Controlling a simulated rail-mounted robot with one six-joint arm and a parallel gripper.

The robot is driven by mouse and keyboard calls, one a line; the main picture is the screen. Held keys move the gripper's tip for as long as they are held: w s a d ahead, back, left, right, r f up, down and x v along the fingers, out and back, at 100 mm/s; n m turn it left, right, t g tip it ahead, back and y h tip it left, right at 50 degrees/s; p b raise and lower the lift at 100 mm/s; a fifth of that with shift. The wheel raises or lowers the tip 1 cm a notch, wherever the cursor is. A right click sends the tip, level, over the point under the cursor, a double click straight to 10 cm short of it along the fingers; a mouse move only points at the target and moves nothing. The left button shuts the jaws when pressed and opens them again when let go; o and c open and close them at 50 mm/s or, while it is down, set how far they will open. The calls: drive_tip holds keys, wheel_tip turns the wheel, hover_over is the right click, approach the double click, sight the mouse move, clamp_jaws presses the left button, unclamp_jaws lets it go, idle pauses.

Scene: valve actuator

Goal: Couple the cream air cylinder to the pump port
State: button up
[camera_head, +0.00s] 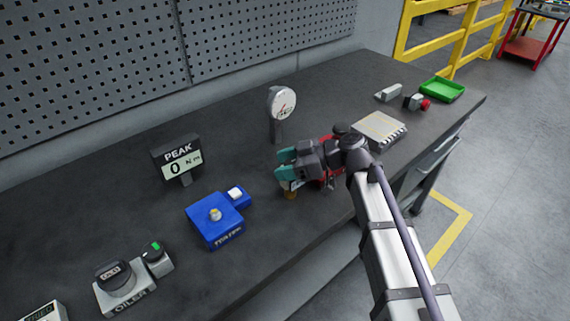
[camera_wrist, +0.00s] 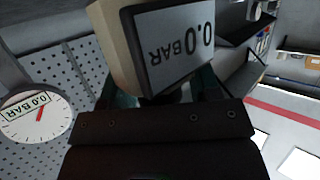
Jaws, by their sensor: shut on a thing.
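The cream air cylinder (camera_wrist: 112,45), with a screen reading 0.0 BAR upside down, fills the top middle of the wrist view. My gripper (camera_head: 287,171) has teal fingers and is shut on it; the fingers show beside it in the wrist view (camera_wrist: 160,88). In the head view my gripper hides most of the cylinder, and a small brass-coloured part (camera_head: 291,195) shows below the fingers. A red unit (camera_head: 328,178), partly hidden behind my wrist, stands just right of the fingers. I cannot make out the pump port or whether the cylinder touches it.
A round gauge (camera_head: 282,104) stands behind my gripper; it also shows in the wrist view (camera_wrist: 35,118). A blue tester (camera_head: 214,220), a PEAK display (camera_head: 177,158) and an oiler (camera_head: 120,285) stand left. A grey plate (camera_head: 380,129) and green tray (camera_head: 442,90) lie right.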

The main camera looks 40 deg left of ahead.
drive_tip(key=o, duration=1.2)
drive_tip(key=p+v, duration=0.3)
drive_tip(key=v, duration=0.7)
drive_tip(key=shift+w+d+p, duration=0.2)
drive_tip(key=shift+d+p, duration=0.1)
drive_tip(key=shift+p, duration=0.05)
drive_tip(key=shift+r, duration=0.1)
